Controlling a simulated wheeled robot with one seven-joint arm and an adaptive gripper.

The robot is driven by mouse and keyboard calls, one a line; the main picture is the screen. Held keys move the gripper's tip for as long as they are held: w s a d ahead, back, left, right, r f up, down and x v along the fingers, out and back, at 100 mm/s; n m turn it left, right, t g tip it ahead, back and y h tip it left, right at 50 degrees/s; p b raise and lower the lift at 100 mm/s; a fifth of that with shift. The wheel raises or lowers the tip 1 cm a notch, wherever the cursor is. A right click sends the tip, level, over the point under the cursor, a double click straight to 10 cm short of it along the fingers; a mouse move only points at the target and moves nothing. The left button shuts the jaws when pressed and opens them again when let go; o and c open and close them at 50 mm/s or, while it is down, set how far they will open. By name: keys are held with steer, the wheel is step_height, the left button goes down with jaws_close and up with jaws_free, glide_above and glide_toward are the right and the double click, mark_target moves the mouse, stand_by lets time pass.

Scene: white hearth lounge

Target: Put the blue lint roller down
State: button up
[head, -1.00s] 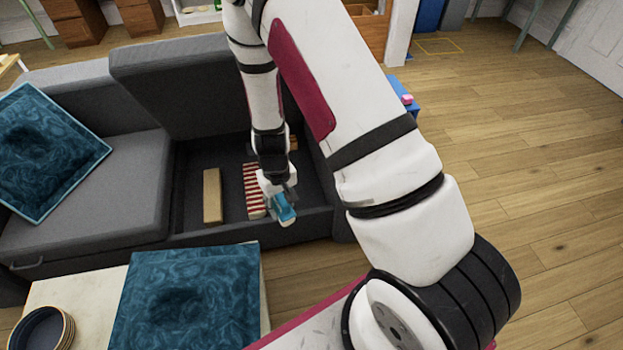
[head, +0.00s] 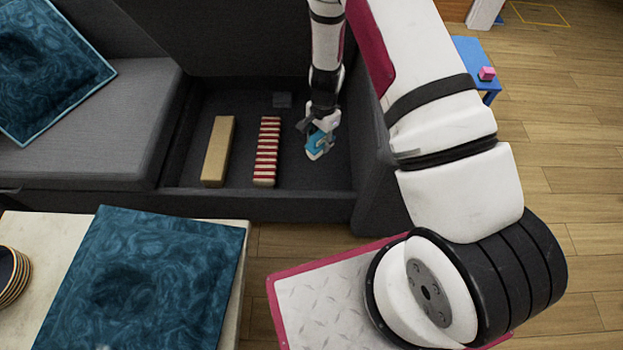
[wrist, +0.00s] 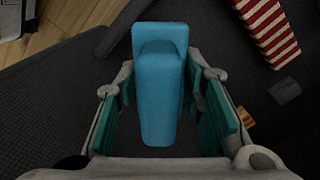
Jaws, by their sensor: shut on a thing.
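The blue lint roller (head: 318,146) is between the fingers of my gripper (head: 321,133) in the head view. In the wrist view the lint roller (wrist: 160,85) fills the middle, with the teal finger pads of my gripper (wrist: 162,112) on both sides of it. My gripper is shut on it. It is over the right part of the sofa's open storage compartment (head: 300,194), to the right of the striped box. Whether the roller touches the compartment floor cannot be told.
A tan box (head: 218,150) and a red-and-white striped box (head: 267,152) lie in the compartment. A small grey block (head: 282,100) is behind them. A table with a blue cushion (head: 145,285) stands in front. A blue stool (head: 470,52) is at right.

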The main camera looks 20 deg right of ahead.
steer(key=w+f+m+b, duration=0.2)
steer(key=f+m+b, duration=0.1)
steer(key=f, duration=0.5)
steer(key=w+f+m+b, duration=0.2)
steer(key=f+m+b, duration=0.1)
steer(key=f+b, duration=0.3)
steer(key=w+f+m+b, duration=0.2)
steer(key=f+b, duration=0.3)
steer(key=f, duration=0.6)
steer(key=shift+w+a+m, duration=0.15)
steer(key=shift+m, duration=0.25)
steer(key=shift+f, duration=0.15)
steer(key=o, duration=0.8)
steer(key=shift+f, duration=0.15)
steer(key=o, duration=0.4)
